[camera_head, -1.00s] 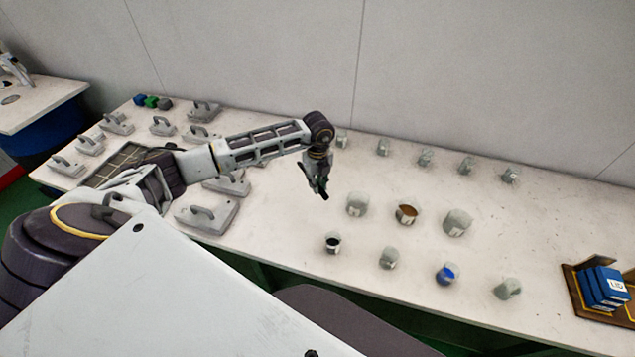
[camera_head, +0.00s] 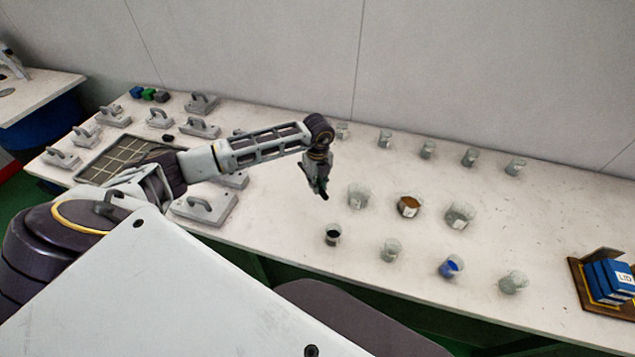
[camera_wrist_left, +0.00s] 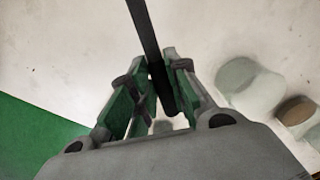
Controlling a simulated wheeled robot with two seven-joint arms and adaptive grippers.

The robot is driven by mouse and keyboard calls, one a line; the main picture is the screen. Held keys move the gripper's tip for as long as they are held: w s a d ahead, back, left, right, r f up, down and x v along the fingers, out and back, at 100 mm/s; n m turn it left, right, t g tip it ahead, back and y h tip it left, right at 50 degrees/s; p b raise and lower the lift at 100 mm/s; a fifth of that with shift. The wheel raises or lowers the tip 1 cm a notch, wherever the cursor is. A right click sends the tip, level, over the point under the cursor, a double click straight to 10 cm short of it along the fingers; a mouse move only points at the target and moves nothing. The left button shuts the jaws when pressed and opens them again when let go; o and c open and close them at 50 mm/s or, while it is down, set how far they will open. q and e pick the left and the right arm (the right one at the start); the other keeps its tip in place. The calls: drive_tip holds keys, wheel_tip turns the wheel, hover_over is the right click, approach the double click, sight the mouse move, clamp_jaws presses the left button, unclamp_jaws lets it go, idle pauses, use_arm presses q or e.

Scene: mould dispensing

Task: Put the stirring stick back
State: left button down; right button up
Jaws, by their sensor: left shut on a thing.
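My left gripper (camera_head: 318,188) hangs above the table, to the left of the glass beakers. In the left wrist view my left gripper (camera_wrist_left: 160,92) is shut on a dark thin stick, the stirring stick (camera_wrist_left: 143,28). The stick runs from between the fingers up past the top edge of that view. In the head view the stick is too small to tell from the dark fingertips. My right gripper is in neither view.
Beakers stand below and right of the gripper: a clear one (camera_head: 358,196), a brown-filled one (camera_head: 408,206), a dark-filled one (camera_head: 333,235) and a blue-filled one (camera_head: 451,266). Grey handled blocks (camera_head: 205,206) and a gridded tray (camera_head: 95,172) lie left. A wooden rack (camera_head: 580,285) holds blue boxes.

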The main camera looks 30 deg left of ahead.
sight(318, 200)
use_arm(q)
drive_tip(key=shift+f+b, duration=1.9)
drive_tip(key=shift+f, duration=1.1)
drive_tip(key=c, duration=1.3)
unclamp_jaws()
drive_tip(key=shift+r, duration=0.1)
drive_tip(key=shift+r, duration=5.9)
drive_tip(key=shift+s+f, duration=0.1)
drive_tip(key=shift+s, duration=0.1)
